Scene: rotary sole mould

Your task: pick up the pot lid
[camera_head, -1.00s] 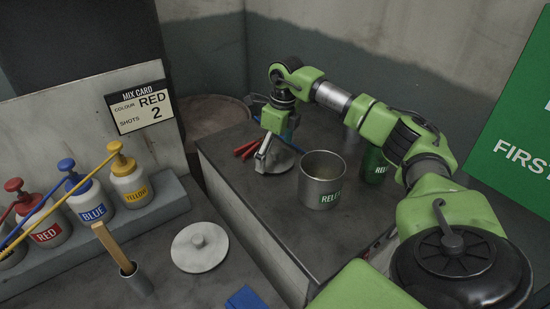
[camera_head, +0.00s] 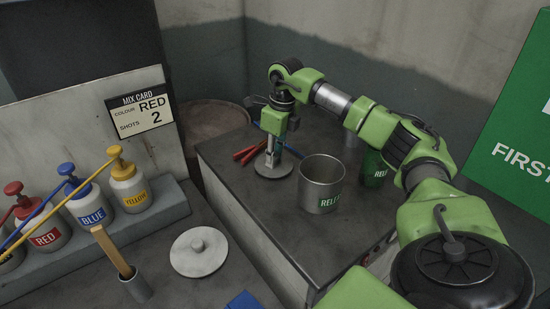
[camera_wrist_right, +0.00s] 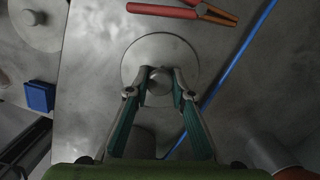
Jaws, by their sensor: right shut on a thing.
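A round grey pot lid (camera_head: 272,171) is on top of the dark cabinet, left of an open metal pot (camera_head: 322,186) with a green label. My right gripper (camera_head: 271,160) points down over the lid. In the right wrist view, the fingertips of my right gripper (camera_wrist_right: 159,78) are shut on the round knob (camera_wrist_right: 158,86) at the middle of the lid (camera_wrist_right: 152,50). The lid looks flat and at or close to the cabinet top; I cannot tell if there is a gap. My left gripper is not in view.
Another pale round lid (camera_head: 187,262) lies on the left bench near pump bottles (camera_head: 95,208) and a cup (camera_head: 137,286). Red-handled pliers (camera_wrist_right: 170,11) and a blue cord (camera_wrist_right: 238,58) lie beside the gripped lid. A green can (camera_head: 375,170) stands behind the pot.

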